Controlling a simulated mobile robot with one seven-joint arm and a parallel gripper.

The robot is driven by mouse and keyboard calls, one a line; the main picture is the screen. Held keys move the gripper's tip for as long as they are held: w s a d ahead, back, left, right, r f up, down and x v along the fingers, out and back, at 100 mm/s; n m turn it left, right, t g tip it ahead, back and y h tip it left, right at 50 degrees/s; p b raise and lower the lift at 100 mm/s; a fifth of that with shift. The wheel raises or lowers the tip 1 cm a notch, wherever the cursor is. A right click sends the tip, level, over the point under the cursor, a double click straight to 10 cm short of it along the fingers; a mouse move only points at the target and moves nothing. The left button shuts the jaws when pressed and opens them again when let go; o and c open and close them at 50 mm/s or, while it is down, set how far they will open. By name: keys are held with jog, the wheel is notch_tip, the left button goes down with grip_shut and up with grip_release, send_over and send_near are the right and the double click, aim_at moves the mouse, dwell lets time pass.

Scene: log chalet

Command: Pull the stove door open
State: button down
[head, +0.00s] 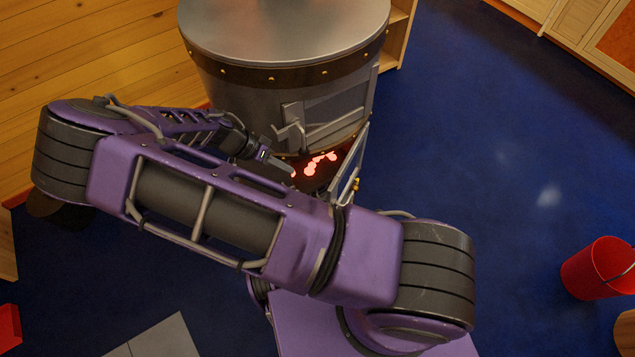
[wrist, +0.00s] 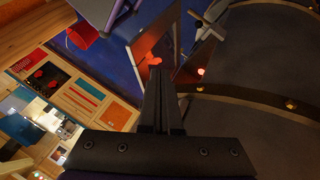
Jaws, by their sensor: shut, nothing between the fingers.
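The round grey stove (head: 270,75) stands at the top centre of the head view, with glowing red embers (head: 318,163) low in its front. Its lower door (head: 349,172) stands swung out from the right side of the opening, seen nearly edge-on. In the wrist view the stove body (wrist: 270,60) fills the right side, and a framed panel that looks like the door (wrist: 148,42) shows beyond the fingertips. My gripper (head: 290,172) is shut and empty, left of the door and in front of the embers; its fingers (wrist: 157,75) also show in the wrist view. My arm hides part of the opening.
An upper hatch with a handle (head: 290,131) is on the stove above the opening. A red bucket (head: 598,268) stands on the blue floor at right. The floor (head: 480,150) right of the stove is clear. A wooden wall (head: 90,50) is at left.

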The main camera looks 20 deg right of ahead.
jog(key=s+d+f, duration=0.3)
jog(key=d+f, duration=0.5)
jog(key=d, duration=0.1)
jog(key=shift+f, duration=0.4)
